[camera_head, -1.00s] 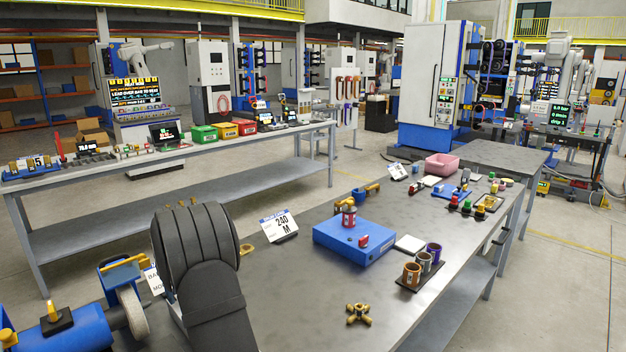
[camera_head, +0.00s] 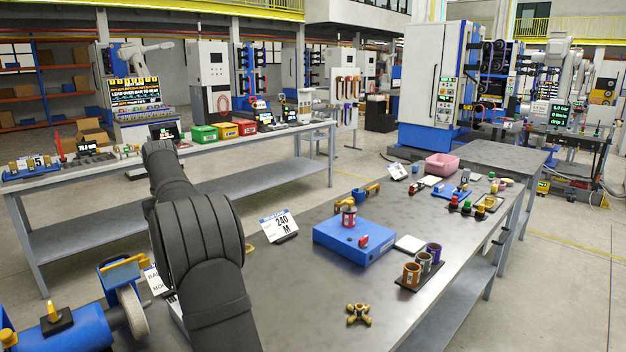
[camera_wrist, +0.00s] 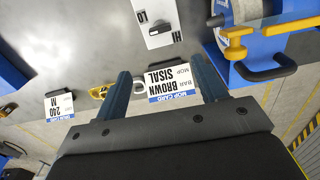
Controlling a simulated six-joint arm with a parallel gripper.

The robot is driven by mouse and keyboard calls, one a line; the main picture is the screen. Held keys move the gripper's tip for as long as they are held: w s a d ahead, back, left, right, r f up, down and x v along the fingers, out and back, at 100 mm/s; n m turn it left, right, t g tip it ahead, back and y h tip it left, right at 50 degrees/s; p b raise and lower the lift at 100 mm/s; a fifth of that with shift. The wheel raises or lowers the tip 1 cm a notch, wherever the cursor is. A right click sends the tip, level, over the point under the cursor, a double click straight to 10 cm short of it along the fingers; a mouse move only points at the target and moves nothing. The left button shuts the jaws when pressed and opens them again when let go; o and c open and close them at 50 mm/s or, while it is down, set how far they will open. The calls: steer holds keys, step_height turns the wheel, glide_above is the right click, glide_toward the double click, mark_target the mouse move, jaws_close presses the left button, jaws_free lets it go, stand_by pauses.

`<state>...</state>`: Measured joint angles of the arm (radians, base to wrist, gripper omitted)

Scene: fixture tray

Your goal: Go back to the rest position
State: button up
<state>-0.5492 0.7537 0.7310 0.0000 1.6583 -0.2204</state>
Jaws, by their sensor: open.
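My gripper (camera_wrist: 160,68) shows only in the wrist view, with its two dark blue fingers spread wide and nothing between them. Beyond the fingers lies a white card reading "BROWN SISAL" (camera_wrist: 172,84), close to the finger line in the picture. In the head view my dark arm rises at the lower left and bends toward the back-left. The gripper end is hidden or out of sight there.
A blue buffing machine (camera_head: 75,328) with a pale wheel stands left of my arm. The workbench (camera_head: 300,310) holds a "240 M" card (camera_head: 279,225), a blue fixture box (camera_head: 352,240), a brass fitting (camera_head: 358,314) and several cups. Bare bench lies at front.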

step_height(320, 180, down, 16)
steer(key=shift+f, duration=0.25)
steer(key=shift+f+n, duration=0.1)
steer(key=shift+n, duration=0.2)
steer(key=n, duration=0.4)
steer(key=shift+n, duration=0.3)
steer(key=n, duration=0.5)
steer(key=shift+n, duration=0.3)
steer(key=shift+r, duration=1)
